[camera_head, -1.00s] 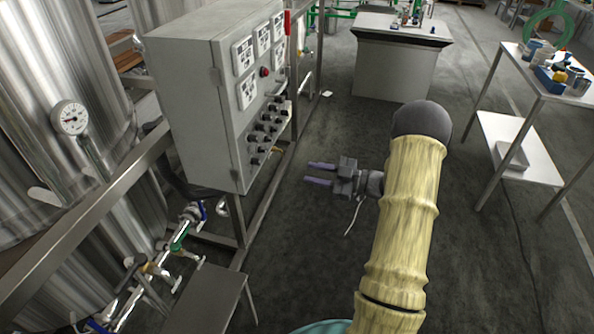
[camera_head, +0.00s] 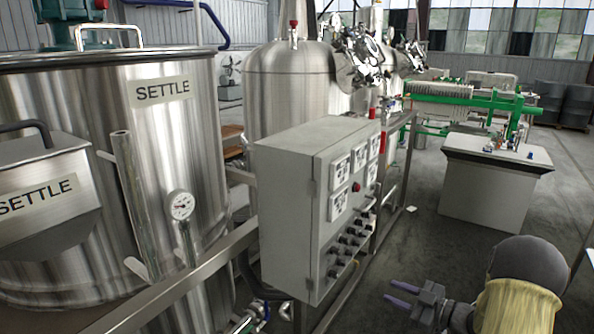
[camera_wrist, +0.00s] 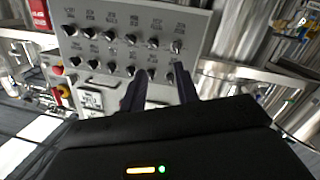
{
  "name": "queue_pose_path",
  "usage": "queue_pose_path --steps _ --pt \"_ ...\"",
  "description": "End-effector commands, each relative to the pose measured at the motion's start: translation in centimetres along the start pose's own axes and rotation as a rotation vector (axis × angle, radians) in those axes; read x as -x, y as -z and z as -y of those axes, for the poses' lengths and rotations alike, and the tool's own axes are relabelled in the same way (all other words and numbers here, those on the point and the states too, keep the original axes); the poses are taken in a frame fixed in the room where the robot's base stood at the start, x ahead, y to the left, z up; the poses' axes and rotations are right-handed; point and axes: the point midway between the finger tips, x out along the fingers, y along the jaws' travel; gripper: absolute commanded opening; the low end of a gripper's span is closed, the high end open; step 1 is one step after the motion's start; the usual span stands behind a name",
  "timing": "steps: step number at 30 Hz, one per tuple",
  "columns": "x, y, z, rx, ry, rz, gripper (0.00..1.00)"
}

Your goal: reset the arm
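My gripper (camera_head: 401,293) is at the lower right in the head view, to the right of the grey control cabinet (camera_head: 288,205) and apart from it. Its two dark fingers are spread with a gap between them and nothing in the gap. In the wrist view my gripper (camera_wrist: 160,84) shows two finger tips pointing at the cabinet's panel of black knobs (camera_wrist: 112,38). My arm's yellowish sleeve and dark joint fill the lower right corner of the head view.
A steel tank labelled SETTLE (camera_head: 185,140) with a gauge (camera_head: 180,205) stands at the left. A metal rail (camera_head: 190,285) runs before it. A white-topped bench (camera_head: 485,190) stands at the back right, before a green-framed machine (camera_head: 470,98). Grey floor is open between cabinet and bench.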

Motion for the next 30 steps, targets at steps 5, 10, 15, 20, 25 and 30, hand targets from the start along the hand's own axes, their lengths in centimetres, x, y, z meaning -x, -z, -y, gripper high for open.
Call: queue_pose_path --steps 5,10,15,20,25,30 --pt "-3.2 1.4 -1.7 -0.005 -0.138 0.222 0.31" --pt "-4.1 2.5 -1.8 -0.067 -0.27 0.438 0.31" --pt "-3.5 3.8 0.0 -0.177 -0.383 0.642 0.31" --pt "-1.8 5.0 3.8 -0.321 -0.457 0.826 0.31" --pt "0.7 6.6 9.7 -0.506 -0.492 1.004 0.31" --pt "2.9 8.0 15.5 -0.673 -0.483 1.14 0.31"
